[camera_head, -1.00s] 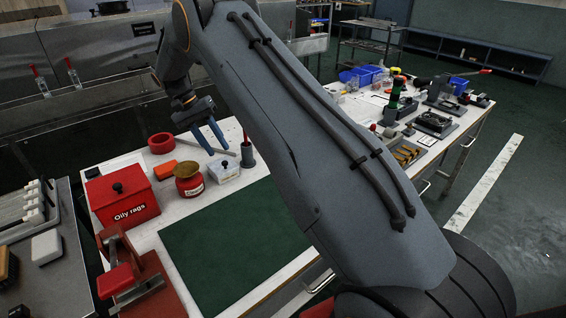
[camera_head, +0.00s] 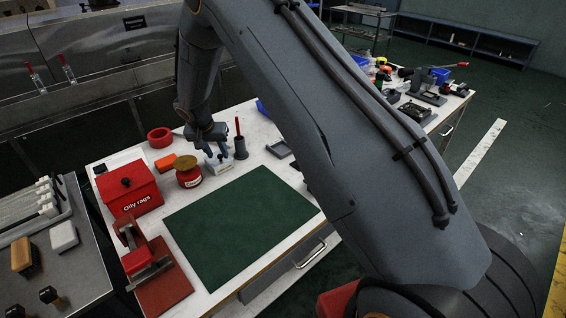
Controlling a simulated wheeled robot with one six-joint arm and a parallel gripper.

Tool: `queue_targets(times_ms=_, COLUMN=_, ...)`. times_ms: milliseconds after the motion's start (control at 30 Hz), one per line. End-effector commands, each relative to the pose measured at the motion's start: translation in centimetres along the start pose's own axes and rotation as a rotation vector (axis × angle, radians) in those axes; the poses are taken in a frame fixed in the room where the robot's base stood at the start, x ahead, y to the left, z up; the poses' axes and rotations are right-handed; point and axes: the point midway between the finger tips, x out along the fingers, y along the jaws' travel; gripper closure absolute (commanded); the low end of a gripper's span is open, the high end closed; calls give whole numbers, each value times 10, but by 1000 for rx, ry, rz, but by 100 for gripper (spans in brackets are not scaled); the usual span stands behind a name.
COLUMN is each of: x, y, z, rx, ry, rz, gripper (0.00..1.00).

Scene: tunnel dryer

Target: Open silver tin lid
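The silver tin (camera_head: 220,167) is a small pale box with a label, standing on the white bench just behind the green mat. My gripper (camera_head: 214,152) points down right above it. The lid appears to sit on the tin.
A red tin with a brass-coloured lid (camera_head: 188,173) stands close left of the silver tin. A dark holder with a red-handled tool (camera_head: 240,148) stands close right. An orange block (camera_head: 166,162), a red ring (camera_head: 160,138) and the red oily-rags box (camera_head: 130,190) lie further left. The green mat (camera_head: 240,220) is bare.

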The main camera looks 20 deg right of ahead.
Motion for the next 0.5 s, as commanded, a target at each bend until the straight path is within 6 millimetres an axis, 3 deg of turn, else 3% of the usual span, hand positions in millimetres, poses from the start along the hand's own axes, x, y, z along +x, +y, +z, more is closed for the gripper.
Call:
queue_targets(times_ms=100, x=-4, y=-11, z=4, rx=-3, ry=34, rz=-37, gripper=65)
queue_targets(times_ms=500, x=-64, y=-1, z=0, rx=11, ry=32, rz=-29, gripper=65)
